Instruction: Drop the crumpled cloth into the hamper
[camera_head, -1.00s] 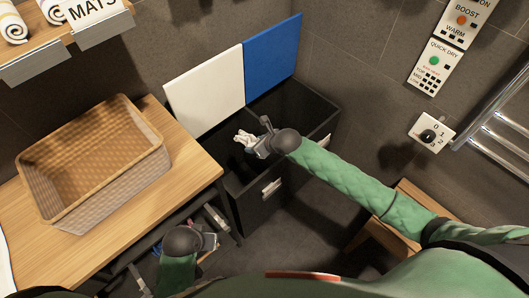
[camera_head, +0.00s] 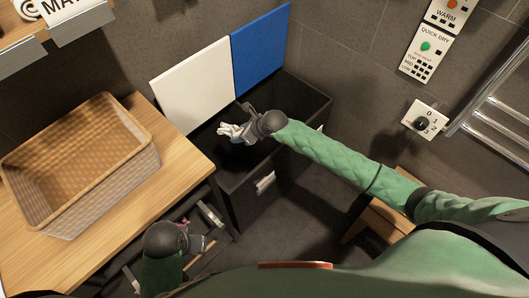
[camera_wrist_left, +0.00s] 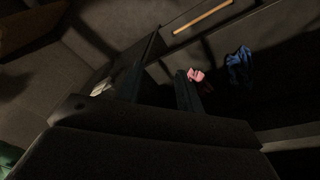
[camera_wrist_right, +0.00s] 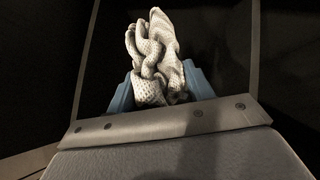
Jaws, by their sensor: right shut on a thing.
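The crumpled cloth (camera_head: 232,133), white and knitted-looking, hangs from my right gripper (camera_head: 244,128). The right wrist view shows the cloth (camera_wrist_right: 155,60) bunched between the blue fingers, which are shut on it. The hamper (camera_head: 262,187) is a black bin with a white lid panel (camera_head: 196,88) and a blue lid panel (camera_head: 260,50) standing raised behind it. The cloth and gripper are over the hamper's open top, in front of the white panel; their exact height is unclear. My left gripper (camera_head: 208,241) is low near the counter; its fingers are apart and empty in the left wrist view (camera_wrist_left: 155,85).
A wicker basket (camera_head: 110,192) stands on the wooden counter (camera_head: 185,165) at left. A pink item (camera_wrist_left: 196,75) and a blue cloth (camera_wrist_left: 238,66) lie in a dark space near my left gripper. A wooden stool (camera_head: 377,222) and towel rail (camera_head: 498,125) are at right.

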